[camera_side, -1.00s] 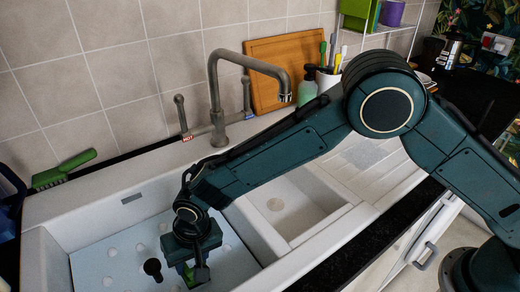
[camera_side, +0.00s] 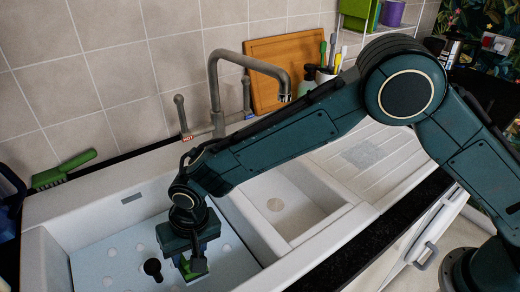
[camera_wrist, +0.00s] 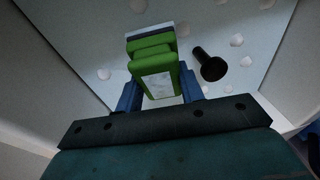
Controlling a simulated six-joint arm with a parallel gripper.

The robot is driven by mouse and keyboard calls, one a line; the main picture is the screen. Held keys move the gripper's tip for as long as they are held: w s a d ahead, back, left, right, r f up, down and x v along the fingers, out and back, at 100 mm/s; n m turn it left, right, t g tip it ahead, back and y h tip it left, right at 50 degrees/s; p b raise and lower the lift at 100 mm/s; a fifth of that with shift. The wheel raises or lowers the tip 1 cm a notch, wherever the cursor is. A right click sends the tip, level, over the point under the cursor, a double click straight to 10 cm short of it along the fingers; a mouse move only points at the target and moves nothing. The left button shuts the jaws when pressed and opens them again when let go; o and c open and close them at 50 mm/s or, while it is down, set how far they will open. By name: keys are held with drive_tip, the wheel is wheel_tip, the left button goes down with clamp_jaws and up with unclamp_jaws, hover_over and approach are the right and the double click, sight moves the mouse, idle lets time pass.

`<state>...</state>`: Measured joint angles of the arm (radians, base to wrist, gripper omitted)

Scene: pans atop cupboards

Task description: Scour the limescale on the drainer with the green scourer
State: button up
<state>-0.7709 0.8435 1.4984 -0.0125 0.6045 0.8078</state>
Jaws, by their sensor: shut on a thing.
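My gripper (camera_side: 190,262) is low in the large left sink bowl, pointing down. In the wrist view my gripper (camera_wrist: 160,95) has its blue fingers shut on the green scourer (camera_wrist: 154,72), one finger on each side. The scourer is a green block with a pale patch on its near face; a white and dark blue band shows at its far end. In the side view the scourer (camera_side: 186,272) is partly hidden by the fingers. The grooved white drainer (camera_side: 405,158) is at the right, with a greyish rough patch of limescale (camera_side: 364,155) on it.
The bowl floor is a pale blue sheet (camera_side: 105,262) with round holes; a black knob-like piece (camera_side: 152,268) stands beside my gripper. A smaller bowl (camera_side: 285,205) and the tall tap (camera_side: 214,95) lie between here and the drainer. A green brush (camera_side: 65,170) rests behind left.

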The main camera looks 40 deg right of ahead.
wheel_tip(320, 180, up, 12)
idle(1.7)
drive_tip(key=shift+r, duration=0.1)
idle(0.8)
